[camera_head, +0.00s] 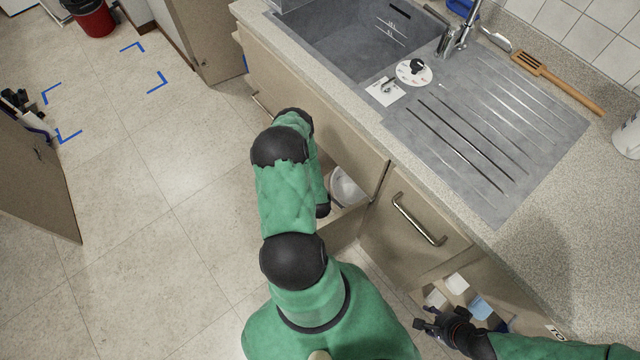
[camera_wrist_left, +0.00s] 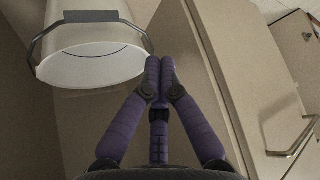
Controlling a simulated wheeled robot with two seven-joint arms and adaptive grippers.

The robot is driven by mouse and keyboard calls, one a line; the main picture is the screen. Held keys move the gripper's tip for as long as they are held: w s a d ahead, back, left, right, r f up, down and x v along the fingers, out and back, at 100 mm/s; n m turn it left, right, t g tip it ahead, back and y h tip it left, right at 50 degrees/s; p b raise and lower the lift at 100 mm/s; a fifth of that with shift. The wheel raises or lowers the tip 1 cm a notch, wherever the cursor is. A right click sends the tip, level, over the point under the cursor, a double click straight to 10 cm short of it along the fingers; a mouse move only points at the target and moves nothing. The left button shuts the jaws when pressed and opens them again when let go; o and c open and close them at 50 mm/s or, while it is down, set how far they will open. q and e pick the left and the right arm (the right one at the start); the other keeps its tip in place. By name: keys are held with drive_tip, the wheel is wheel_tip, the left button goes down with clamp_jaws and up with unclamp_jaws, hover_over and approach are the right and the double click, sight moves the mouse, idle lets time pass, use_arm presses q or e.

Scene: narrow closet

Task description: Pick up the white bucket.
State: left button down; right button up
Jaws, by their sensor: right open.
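The white bucket (camera_head: 347,187) shows in the head view inside the open cabinet under the sink, partly hidden by my left arm. In the left wrist view the bucket (camera_wrist_left: 92,68) is at the upper left, with a dark grey handle arched over it. My left gripper (camera_wrist_left: 160,68) has its purple fingertips together, just right of the bucket's rim and close to the handle's right end. I cannot tell whether they touch it. The left gripper is hidden in the head view. My right gripper (camera_head: 432,322) is open at the lower right, near an open drawer.
The counter (camera_head: 560,250) with the sink (camera_head: 350,40) overhangs the cabinet. A cabinet front with a metal handle (camera_head: 418,220) stands right of the bucket. The open drawer holds small light items (camera_head: 457,284). The floor (camera_head: 150,220) at left is clear.

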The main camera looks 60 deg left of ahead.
use_arm(q)
drive_tip(key=c, duration=1.2)
unclamp_jaws()
drive_tip(key=shift+w, duration=0.1)
drive_tip(key=shift+c, duration=0.2)
drive_tip(key=o, duration=0.5)
drive_tip(key=shift+w+d+m, duration=0.1)
drive_tip(key=shift+w+m, duration=0.2)
drive_tip(key=shift+c, duration=0.2)
drive_tip(key=shift+o, duration=1.1)
drive_tip(key=w+d+m+t+h, duration=0.2)
drive_tip(key=w+m+h, duration=0.1)
drive_tip(key=w+m, duration=0.3)
drive_tip(key=m, duration=0.2)
drive_tip(key=shift+d+f+m+t+h, duration=0.2)
drive_tip(key=shift+d+m+t+h, duration=0.1)
drive_tip(key=shift+d+t+h, duration=0.1)
drive_tip(key=shift+s+a+f+m+g+h+p, duration=0.15)
drive_tip(key=shift+s+a+f+m+g+h, duration=0.35)
drive_tip(key=shift+m, duration=2.6)
drive_tip(key=shift+s+a+f+m+g+h+p, duration=0.2)
drive_tip(key=shift+s+m+g+h, duration=0.4)
drive_tip(key=shift+m, duration=2.5)
drive_tip(key=shift+s+a+f+m+g+h+p, duration=0.1)
drive_tip(key=shift+s+a+f+m+g+h, duration=0.4)
drive_tip(key=shift+m, duration=2.6)
drive_tip(key=shift+s+d+r, duration=0.1)
drive_tip(key=shift+s, duration=0.05)
